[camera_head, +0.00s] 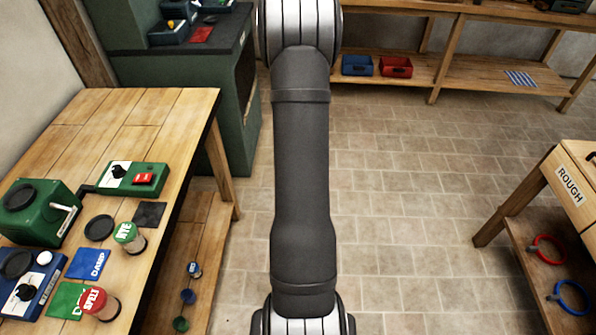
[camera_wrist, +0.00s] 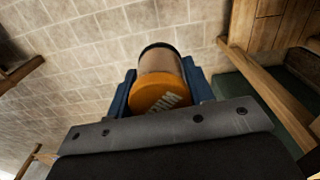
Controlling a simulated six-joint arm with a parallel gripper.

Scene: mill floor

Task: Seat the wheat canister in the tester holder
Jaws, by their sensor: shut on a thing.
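The wheat canister (camera_wrist: 163,90) shows in the wrist view, with an orange lid, partly readable lettering and a clear, brownish body with a dark far end. My gripper (camera_wrist: 160,82) is shut on it, one blue finger on each side, with the tiled floor behind it. The gripper and this canister are out of the head view, where only my arm shows. On the wooden bench at left stand a green device (camera_head: 40,212) with a round black top and a blue device (camera_head: 29,283) with a round black part. I cannot tell which is the tester holder.
Canisters with a green RYE lid (camera_head: 128,236) and a red SPELT lid (camera_head: 98,302) stand on the bench (camera_head: 150,108). Nearby are a green switch box (camera_head: 134,178), a black disc (camera_head: 99,228) and a blue DAMP card (camera_head: 88,264). A ROUGH-labelled table (camera_head: 572,172) stands right. The middle floor is clear.

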